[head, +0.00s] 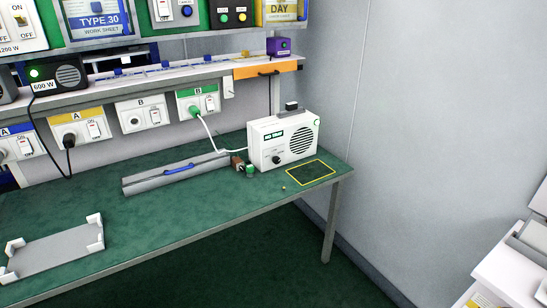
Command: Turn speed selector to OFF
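A white box-shaped unit (284,143) stands upright near the right end of the green workbench. Its front has a green label, a round dark grille and a small dark knob (277,159) at the lower left. The knob looks like the speed selector. Its marks and pointer are too small to read, so I cannot tell its setting.
A green-topped small item (250,170) stands in front. A grey channel with a blue handle (176,173) and a grey tray (56,252) lie left. White equipment (515,262) stands at lower right.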

